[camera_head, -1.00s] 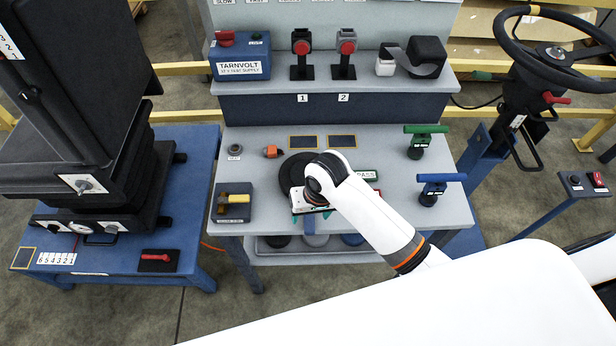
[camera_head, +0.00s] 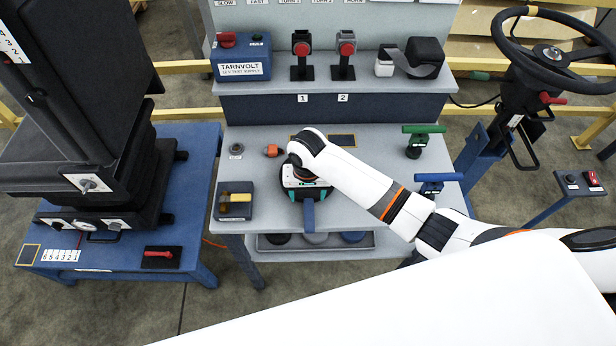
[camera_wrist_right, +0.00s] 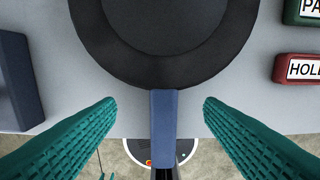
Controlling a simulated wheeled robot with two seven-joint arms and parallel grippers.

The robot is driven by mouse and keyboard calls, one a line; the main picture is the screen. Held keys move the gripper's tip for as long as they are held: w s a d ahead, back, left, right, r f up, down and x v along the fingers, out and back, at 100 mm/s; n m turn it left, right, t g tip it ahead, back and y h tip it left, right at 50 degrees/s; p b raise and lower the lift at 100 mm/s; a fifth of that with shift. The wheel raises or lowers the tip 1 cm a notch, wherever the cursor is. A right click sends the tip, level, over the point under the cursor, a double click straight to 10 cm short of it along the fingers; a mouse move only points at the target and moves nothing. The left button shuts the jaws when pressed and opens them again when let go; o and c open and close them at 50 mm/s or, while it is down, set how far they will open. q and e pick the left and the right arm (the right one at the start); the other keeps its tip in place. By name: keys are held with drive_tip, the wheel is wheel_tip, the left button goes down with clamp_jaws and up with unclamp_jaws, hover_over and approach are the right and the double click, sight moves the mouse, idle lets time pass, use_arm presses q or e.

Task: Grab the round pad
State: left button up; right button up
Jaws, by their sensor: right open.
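A round black pad (camera_wrist_right: 158,68) with a raised inner disc lies flat on the grey bench; in the head view my right arm covers most of it. A blue strip (camera_wrist_right: 163,128) runs from its near edge toward the bench's front edge; it also shows in the head view (camera_head: 309,214). My right gripper (camera_head: 307,192) is over the near part of the pad, pointing down. In the wrist view its teal fingers (camera_wrist_right: 159,104) are spread wide, one on each side of the blue strip, with nothing between them touching. My left gripper is out of view.
On the bench, a block with a yellow handle (camera_head: 236,198) stands at left, and green (camera_head: 424,140) and blue (camera_head: 438,182) T-handles stand at right. A lower shelf (camera_head: 330,242) holds round discs. HOLD (camera_wrist_right: 302,69) and other label blocks lie right of the pad.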

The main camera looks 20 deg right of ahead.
sight(309, 200)
drive_tip(key=f, duration=0.4)
drive_tip(key=shift+w+d+f, duration=0.1)
drive_tip(key=shift+d+f, duration=0.05)
drive_tip(key=shift+d, duration=0.05)
drive_tip(key=shift+c, duration=0.3)
drive_tip(key=c, duration=1.2)
clamp_jaws()
